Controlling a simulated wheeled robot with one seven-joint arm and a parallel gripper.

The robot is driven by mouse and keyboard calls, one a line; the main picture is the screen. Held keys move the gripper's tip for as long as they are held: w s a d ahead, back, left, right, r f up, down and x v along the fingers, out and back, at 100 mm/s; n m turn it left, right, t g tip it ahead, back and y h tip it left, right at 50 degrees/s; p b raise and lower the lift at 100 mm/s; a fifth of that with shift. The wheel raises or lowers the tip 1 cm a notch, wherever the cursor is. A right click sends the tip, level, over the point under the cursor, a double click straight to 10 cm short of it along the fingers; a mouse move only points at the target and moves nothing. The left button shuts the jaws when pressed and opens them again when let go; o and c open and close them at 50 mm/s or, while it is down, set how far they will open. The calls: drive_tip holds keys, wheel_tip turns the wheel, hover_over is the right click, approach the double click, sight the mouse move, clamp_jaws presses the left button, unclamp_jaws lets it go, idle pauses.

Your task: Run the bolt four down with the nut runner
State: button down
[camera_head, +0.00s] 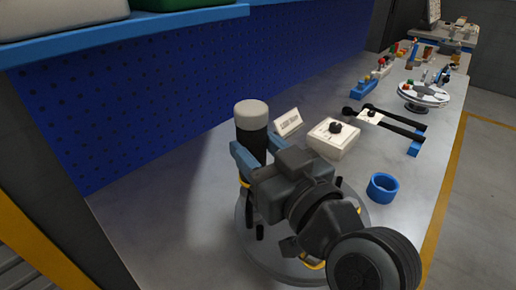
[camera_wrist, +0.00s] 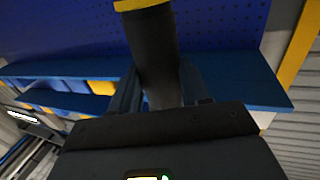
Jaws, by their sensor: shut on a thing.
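My gripper (camera_head: 257,158) is shut on the nut runner (camera_head: 251,115), a dark upright cylinder with a pale cap. The tool also shows in the wrist view (camera_wrist: 155,55), with a yellow band at its end. The gripper holds it over the left part of the flanged shell (camera_head: 243,222), a round grey piece on the bench. Small black bolts or studs (camera_head: 260,232) stand on its rim, some with yellow at them. My arm hides much of the shell. I cannot tell which bolt is number four, or whether the tool touches one.
A white box with a black knob (camera_head: 340,143) and a small sign (camera_head: 288,122) stand behind the shell. A blue ring-shaped holder (camera_head: 383,188) is to its right. Black-handled tools (camera_head: 395,124) and a round turntable (camera_head: 424,94) lie farther along. A blue pegboard (camera_head: 150,110) borders the bench.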

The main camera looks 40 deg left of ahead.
sight(262, 134)
drive_tip(key=shift+f+b, duration=1.3)
drive_tip(key=shift+w+d+r+n+g+y+b, duration=0.1)
drive_tip(key=shift+w+n+g+y+b, duration=0.2)
drive_tip(key=shift+n+g+b, duration=0.9)
idle(2.1)
drive_tip(key=shift+f+m+t+b, duration=0.3)
drive_tip(key=shift+f+m+b, duration=0.1)
drive_tip(key=shift+m+b, duration=0.25)
idle(0.8)
drive_tip(key=shift+d+r+p, duration=0.1)
drive_tip(key=shift+r+p, duration=1.1)
drive_tip(key=shift+r, duration=0.75)
drive_tip(key=shift+s+r+p, duration=0.15)
drive_tip(key=shift+r+p, duration=0.6)
drive_tip(key=shift+r, duration=0.45)
